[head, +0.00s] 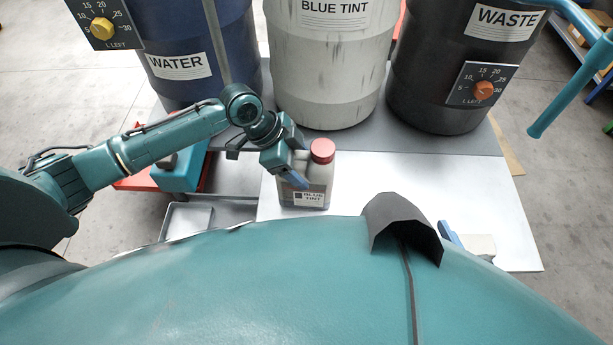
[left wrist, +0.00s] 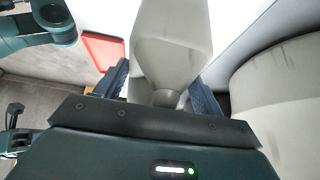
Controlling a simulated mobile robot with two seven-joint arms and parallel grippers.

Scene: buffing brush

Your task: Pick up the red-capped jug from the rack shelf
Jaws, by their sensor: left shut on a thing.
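The red-capped jug (head: 319,172) is grey, with a red cap and a "BLUE TINT" label on its lower front. It looks upright at the left part of the pale shelf top (head: 400,175); I cannot tell whether it rests there or is slightly lifted. My left gripper (head: 296,180) is shut on it, at its left side by the cap. In the left wrist view the grey jug (left wrist: 170,45) runs up between the two blue fingers of the gripper (left wrist: 162,92). The cap is not visible there. My right gripper is not in view.
A blue WATER drum (head: 185,90), a pale BLUE TINT drum (head: 325,95) and a dark WASTE drum (head: 430,105) stand close behind the jug. A metal tray (head: 187,220) lies at left. A blue and beige item (head: 475,243) lies at right. The shelf middle is clear.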

